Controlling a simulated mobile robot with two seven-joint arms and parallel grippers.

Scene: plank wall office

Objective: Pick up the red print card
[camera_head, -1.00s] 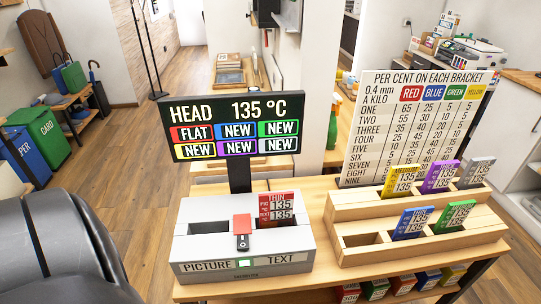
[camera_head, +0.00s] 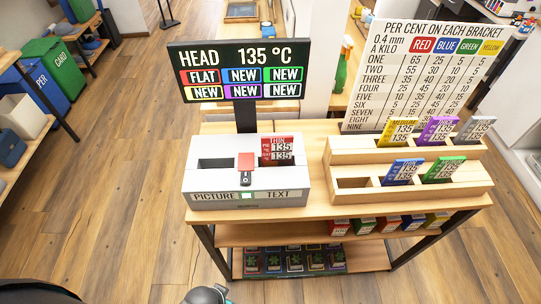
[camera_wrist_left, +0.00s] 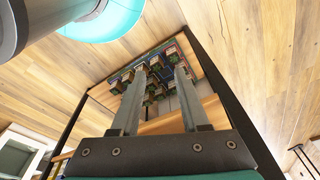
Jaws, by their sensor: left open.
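The red print card (camera_head: 277,150) stands upright in the right-hand slot of the grey two-slot device (camera_head: 248,205), above the word TEXT. Its label reads THIN with 135 twice. Its lower part is hidden in the slot. The left slot, above PICTURE, is empty, and a red-topped lever stands between them. My left gripper (camera_wrist_left: 158,72) shows in the left wrist view with its two fingers apart and nothing between them. The card is not seen there. A grey and teal piece of my arm shows at the bottom of the head view. My right gripper is not in view.
A wooden rack (camera_head: 408,196) at the right holds yellow, purple, grey, blue and green cards. A screen (camera_head: 236,71) stands behind the device and a percent board (camera_head: 425,70) behind the rack. Lower shelves (camera_head: 315,257) hold several coloured boxes. Floor left of the table is clear.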

